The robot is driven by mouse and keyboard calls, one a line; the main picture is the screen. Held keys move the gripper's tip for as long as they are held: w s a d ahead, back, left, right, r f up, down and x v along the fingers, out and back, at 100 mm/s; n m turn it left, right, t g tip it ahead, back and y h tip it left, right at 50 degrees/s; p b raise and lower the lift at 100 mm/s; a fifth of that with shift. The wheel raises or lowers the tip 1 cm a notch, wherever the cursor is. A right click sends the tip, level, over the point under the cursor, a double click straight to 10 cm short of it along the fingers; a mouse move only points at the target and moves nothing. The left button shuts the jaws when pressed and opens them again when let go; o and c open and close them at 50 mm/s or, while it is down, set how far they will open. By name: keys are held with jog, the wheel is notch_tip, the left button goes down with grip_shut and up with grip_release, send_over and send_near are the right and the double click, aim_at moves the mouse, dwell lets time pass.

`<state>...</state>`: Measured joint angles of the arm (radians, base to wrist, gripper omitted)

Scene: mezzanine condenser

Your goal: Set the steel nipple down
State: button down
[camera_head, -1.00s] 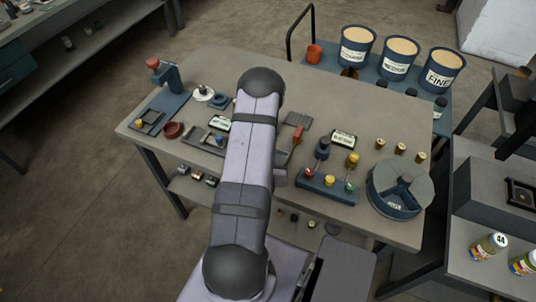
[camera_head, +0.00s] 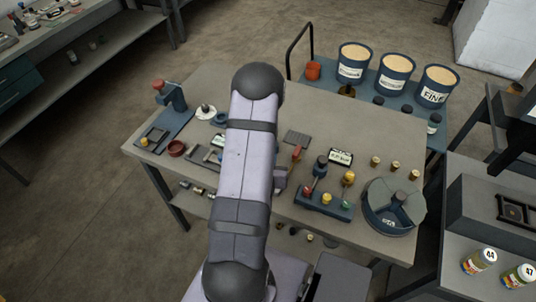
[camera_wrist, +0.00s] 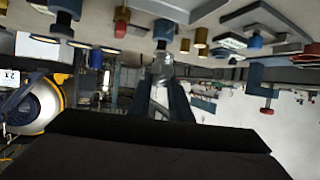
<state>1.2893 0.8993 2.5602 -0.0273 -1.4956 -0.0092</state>
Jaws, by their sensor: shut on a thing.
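My gripper (camera_wrist: 161,84) shows in the wrist view, which is upside down. Its two dark fingers are shut on a small grey metal piece, the steel nipple (camera_wrist: 162,67), at their tips. The nipple is small and dim, and its exact tilt is hard to tell. In the head view my arm hides the gripper and the nipple. The grey worktable (camera_head: 290,83) lies under the arm. In the wrist view the tabletop runs along the upper edge, and I cannot tell whether the nipple touches it.
A blue stand with coloured knobs (camera_head: 323,201) and a round divided tray (camera_head: 393,211) occupy the table's right front. A blue press (camera_head: 172,98) and red dish (camera_head: 177,148) stand left. Three bins (camera_head: 395,75) are behind. Bare tabletop shows at the back.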

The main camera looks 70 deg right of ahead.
jog(key=shift+r, duration=0.1)
jog(key=w+d+r+n+t+y+b, duration=0.1)
jog(key=w+d+n+t+y+b, duration=0.15)
jog(key=w+d+b, duration=0.35)
jog(key=w+d+r+n+t+y+b, duration=0.1)
jog(key=w+d+n+t+b, duration=0.3)
jog(key=d, duration=0.5)
jog(key=s+d+f+n+t+y+b, duration=0.1)
jog(key=s+d+f+n+y+b, duration=0.15)
jog(key=s+d+b, duration=0.65)
jog(key=shift+s+a+f+p, duration=0.1)
jog(key=shift+a+f+p, duration=0.15)
jog(key=shift+f, duration=0.65)
jog(key=shift+s+a+f+p, duration=0.15)
jog(key=shift+a+f+p, duration=0.1)
jog(key=shift+f, duration=0.6)
jog(key=shift+s+a+f+p, duration=0.1)
jog(key=shift+a+f+p, duration=0.15)
jog(key=shift+f, duration=0.65)
jog(key=shift+f, duration=0.15)
jog(key=shift+f+p, duration=0.35)
jog(key=shift+f, duration=1.4)
